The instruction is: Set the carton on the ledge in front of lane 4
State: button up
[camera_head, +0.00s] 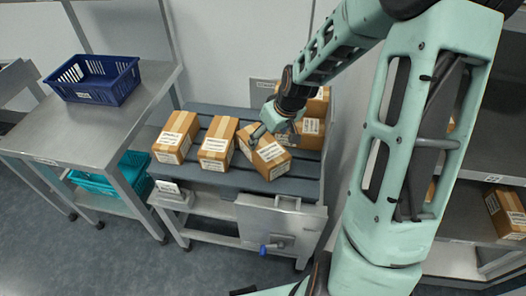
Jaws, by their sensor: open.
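Several brown cartons with white labels stand on a grey slatted table. One carton (176,137) is at the left, another (217,144) in the middle, and a third carton (269,158) sits turned at an angle near the front. More cartons (312,127) stand behind it at the right. My gripper (268,130) is open, just above and behind the angled carton; whether it touches it I cannot tell. The arm hides part of the back cartons. Which carton the task means, and the lane numbers, cannot be read.
The slatted table (205,181) has a metal panel (282,218) with a blue handle at its front. A steel bench (82,135) at the left carries a blue crate (94,80), with a teal crate (113,180) below. Shelves with cartons (505,212) stand at the right.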

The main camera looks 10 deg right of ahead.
aim_at(264, 144)
jog(key=b+x, duration=0.1)
jog(key=x, duration=0.7)
jog(key=shift+w+f+b, duration=0.15)
jog(key=shift+f+b, duration=0.1)
jog(key=shift+b, duration=0.15)
jog(key=c, duration=1.5)
jog(key=shift+r, duration=0.15)
jog(key=shift+c, duration=1.1)
jog(key=shift+w+r, duration=0.1)
